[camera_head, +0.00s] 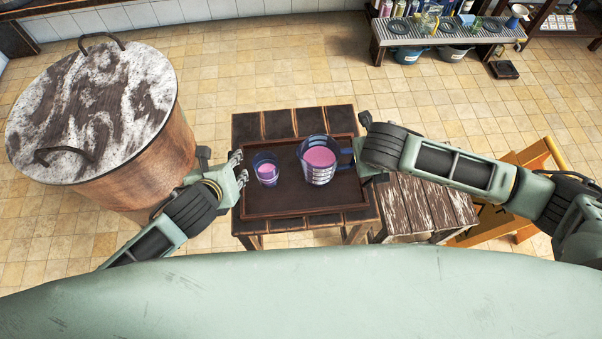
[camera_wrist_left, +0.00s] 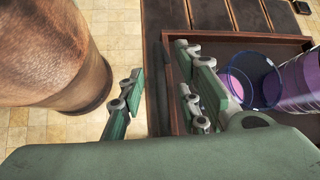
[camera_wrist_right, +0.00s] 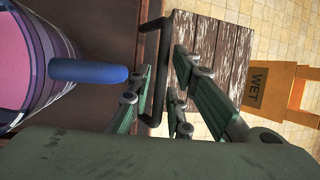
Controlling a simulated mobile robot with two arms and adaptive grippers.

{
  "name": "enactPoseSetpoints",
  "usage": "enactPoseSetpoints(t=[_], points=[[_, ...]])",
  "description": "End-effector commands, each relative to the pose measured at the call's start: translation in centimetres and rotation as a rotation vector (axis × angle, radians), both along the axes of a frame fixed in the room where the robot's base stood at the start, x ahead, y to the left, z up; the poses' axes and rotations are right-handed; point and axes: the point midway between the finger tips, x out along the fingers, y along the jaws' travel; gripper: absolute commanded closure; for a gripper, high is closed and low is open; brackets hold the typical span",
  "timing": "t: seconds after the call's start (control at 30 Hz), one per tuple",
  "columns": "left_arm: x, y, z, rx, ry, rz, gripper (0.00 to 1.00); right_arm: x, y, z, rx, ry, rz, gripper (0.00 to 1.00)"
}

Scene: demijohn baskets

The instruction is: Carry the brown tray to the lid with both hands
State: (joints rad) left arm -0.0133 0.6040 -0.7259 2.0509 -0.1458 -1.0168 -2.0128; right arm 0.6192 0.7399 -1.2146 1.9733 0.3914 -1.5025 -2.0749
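The brown tray (camera_head: 290,211) lies flat on a small dark table. It carries a small cup (camera_head: 266,170) and a larger measuring jug (camera_head: 319,160), both with pink contents. The marbled black-and-white lid (camera_head: 100,95) covers a big copper-brown vat at the left. My left gripper (camera_head: 241,168) is at the tray's left edge. In the left wrist view its open fingers (camera_wrist_left: 160,68) straddle the tray's left side. My right gripper is at the tray's right side. In the right wrist view its open fingers (camera_wrist_right: 166,72) stand either side of the tray's dark handle (camera_wrist_right: 153,112). The head view mostly hides its fingers.
The vat (camera_head: 150,165) stands close left of the table (camera_head: 280,125). A weathered wooden stool (camera_head: 425,205) and an orange sign marked WET (camera_wrist_right: 268,88) stand at the right. A shelf (camera_head: 440,38) with bottles is at the back. Tiled floor behind the table is clear.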

Motion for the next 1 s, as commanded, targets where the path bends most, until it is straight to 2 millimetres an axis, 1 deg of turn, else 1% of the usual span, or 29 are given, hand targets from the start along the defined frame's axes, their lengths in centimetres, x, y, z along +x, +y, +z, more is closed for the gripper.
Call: enactPoseSetpoints(t=[0.3, 0.5, 0.67, 1.0], points=[[0.16, -0.02, -0.15, 0.0, 0.0, 0.0, 0.69, 0.1, -0.02, -0.18, 0.0, -0.001, 0.0, 0.82], [0.14, -0.02, -0.14, 0.0, 0.0, 0.0, 0.87, 0.1, -0.03, -0.16, 0.0, -0.001, 0.0, 0.99], [0.13, -0.01, -0.15, 0.0, 0.0, 0.0, 1.0, 0.11, -0.01, -0.15, 0.001, -0.001, 0.001, 1.0], [0.13, 0.01, -0.15, 0.0, 0.0, 0.001, 1.0, 0.11, 0.01, -0.13, 0.0, -0.002, 0.003, 1.0]])
